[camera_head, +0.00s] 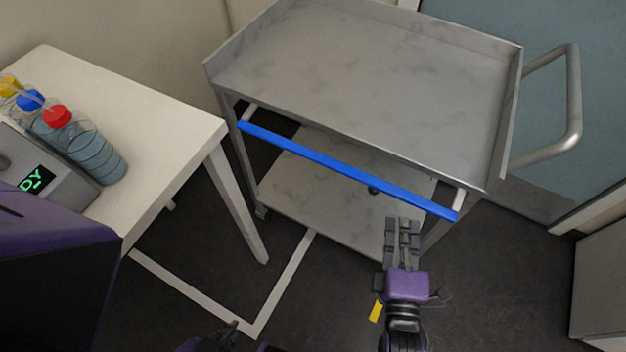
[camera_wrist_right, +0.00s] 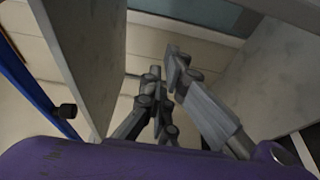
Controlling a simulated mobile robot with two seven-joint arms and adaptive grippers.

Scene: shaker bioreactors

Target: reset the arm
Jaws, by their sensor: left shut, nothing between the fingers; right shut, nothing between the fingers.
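My right gripper (camera_head: 402,232) is in front of the grey cart, at the lower middle right of the head view. It points toward the cart, below the right part of its blue bar in the picture. Its fingers are shut with nothing between them. They also show in the right wrist view (camera_wrist_right: 165,75). What seems to be my left gripper (camera_head: 228,334) shows only as a small dark part at the bottom edge of the head view. It is shut and empty, and most of that arm is out of view.
The grey cart (camera_head: 370,70) has an empty top, a lower shelf (camera_head: 310,190), a blue bar (camera_head: 340,170) and a side handle (camera_head: 572,100). At left, a white table (camera_head: 150,120) bears a shaker (camera_head: 45,180) with several capped bottles (camera_head: 92,155). Dark floor lies between them.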

